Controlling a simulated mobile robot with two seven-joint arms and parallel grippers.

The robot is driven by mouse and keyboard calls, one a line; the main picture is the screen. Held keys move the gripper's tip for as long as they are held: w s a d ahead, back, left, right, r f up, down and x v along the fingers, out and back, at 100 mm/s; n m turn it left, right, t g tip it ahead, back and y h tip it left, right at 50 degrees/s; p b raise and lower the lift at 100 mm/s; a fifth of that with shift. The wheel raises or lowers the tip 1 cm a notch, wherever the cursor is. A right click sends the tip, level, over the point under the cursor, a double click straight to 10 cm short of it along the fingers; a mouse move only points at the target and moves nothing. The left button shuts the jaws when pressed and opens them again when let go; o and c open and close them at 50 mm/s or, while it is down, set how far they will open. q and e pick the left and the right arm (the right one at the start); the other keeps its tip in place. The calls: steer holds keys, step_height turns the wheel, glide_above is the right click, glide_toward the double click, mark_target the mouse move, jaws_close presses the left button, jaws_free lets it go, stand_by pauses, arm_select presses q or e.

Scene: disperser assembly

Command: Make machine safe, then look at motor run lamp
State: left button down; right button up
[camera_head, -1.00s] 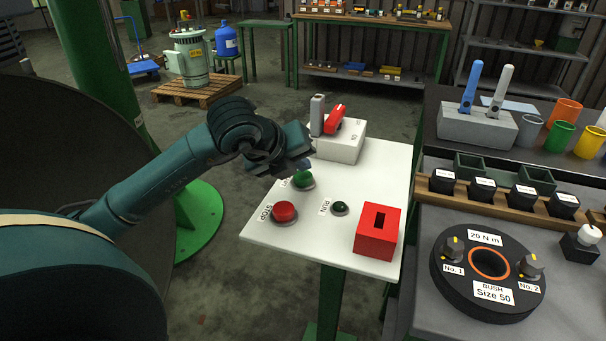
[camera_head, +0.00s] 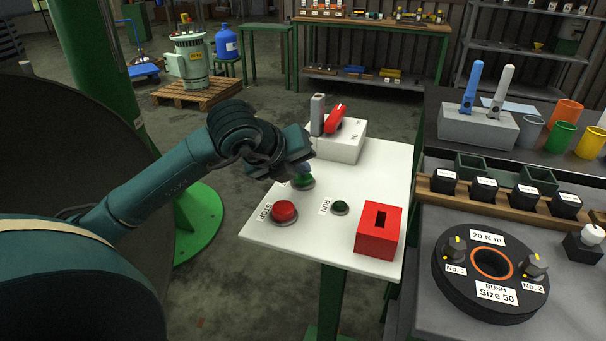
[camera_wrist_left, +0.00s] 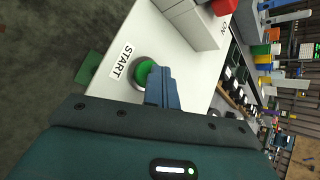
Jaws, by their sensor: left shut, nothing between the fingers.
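The white control panel (camera_head: 378,165) carries a red STOP button (camera_head: 284,211), a green START button (camera_head: 303,181), a dark green RUN lamp (camera_head: 339,208) and a grey switch box (camera_head: 341,146) with a red handle (camera_head: 334,118). The RUN lamp looks dark. My left gripper (camera_head: 304,168) is shut and empty, its tips over the START button. In the left wrist view the fingers (camera_wrist_left: 161,86) cover part of the START button (camera_wrist_left: 142,72); whether they touch it I cannot tell. The right gripper is not in view.
A red slotted block (camera_head: 378,232) sits at the panel's front right corner. To the right, a bench holds a black bush fixture (camera_head: 490,310), a rack of black blocks and coloured cups. A green post stands at left.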

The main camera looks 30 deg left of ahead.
mark_target(299, 179)
arm_select(q)
steer(key=shift+f+b, duration=0.4)
steer(key=shift+f, duration=0.1)
steer(key=shift+r, duration=0.1)
stand_by(0.4)
steer(key=shift+r+p, duration=0.85)
steer(key=shift+r, duration=0.4)
steer(key=shift+r+p, duration=1.7)
steer(key=shift+r, duration=0.85)
steer(key=shift+f, duration=0.1)
